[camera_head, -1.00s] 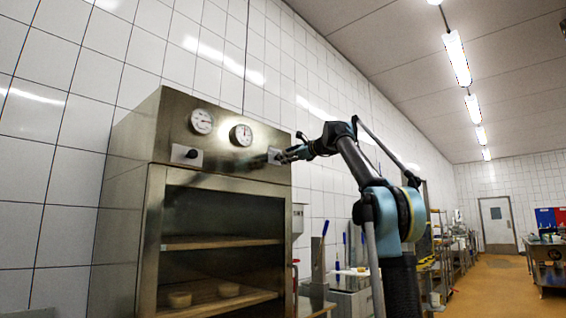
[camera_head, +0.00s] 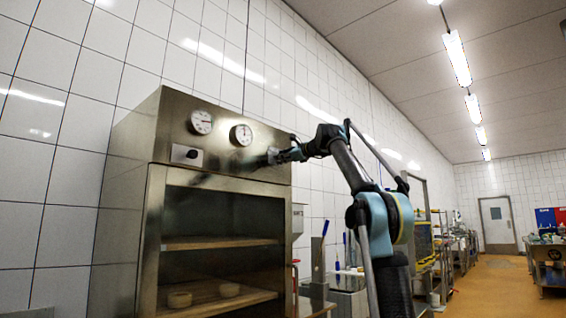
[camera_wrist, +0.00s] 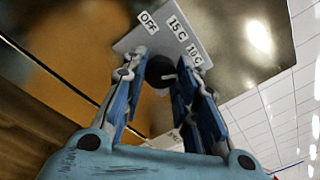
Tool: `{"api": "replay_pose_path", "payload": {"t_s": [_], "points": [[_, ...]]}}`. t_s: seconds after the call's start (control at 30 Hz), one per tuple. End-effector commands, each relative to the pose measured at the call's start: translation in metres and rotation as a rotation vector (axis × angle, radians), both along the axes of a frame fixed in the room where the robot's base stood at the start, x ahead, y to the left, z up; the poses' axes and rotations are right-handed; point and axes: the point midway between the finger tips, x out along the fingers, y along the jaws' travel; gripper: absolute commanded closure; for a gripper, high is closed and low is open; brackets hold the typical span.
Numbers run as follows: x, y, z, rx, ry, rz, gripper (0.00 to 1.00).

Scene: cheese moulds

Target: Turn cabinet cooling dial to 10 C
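The cooling dial is a black round knob (camera_wrist: 159,69) on a pale plate (camera_wrist: 133,40) with labels OFF, 15 C and 10 C, in the wrist view. A small white mark on the knob points right and slightly down in that view; I cannot tell exactly which label it matches. My gripper (camera_wrist: 163,75) is open, with one finger on each side of the knob. I cannot tell whether the fingers touch it. In the head view my gripper (camera_head: 274,156) is at the right end of the steel cabinet's (camera_head: 225,160) upper panel and hides the dial there.
Two round gauges (camera_head: 201,122) (camera_head: 241,135) sit on the panel. Another black knob (camera_head: 192,154) on a plate is at its left. Below is an open cabinet with shelves (camera_head: 215,242) and small moulds (camera_head: 180,299). A tiled wall stands behind.

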Motion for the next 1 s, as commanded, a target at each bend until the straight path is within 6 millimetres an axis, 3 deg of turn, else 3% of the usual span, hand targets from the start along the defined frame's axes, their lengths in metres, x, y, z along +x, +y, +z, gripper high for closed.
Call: {"api": "replay_pose_path", "payload": {"t_s": [0.57, 0.6, 0.7, 1.0], "points": [[0.0002, -0.0004, -0.0002, -0.054, -0.069, -0.001, 0.97], [0.0001, -0.0004, -0.0001, -0.054, -0.069, -0.001, 0.71], [0.0002, -0.0004, -0.0002, -0.054, -0.069, -0.001, 0.52], [0.0000, -0.0005, -0.0001, -0.054, -0.069, -0.001, 0.52]]}}
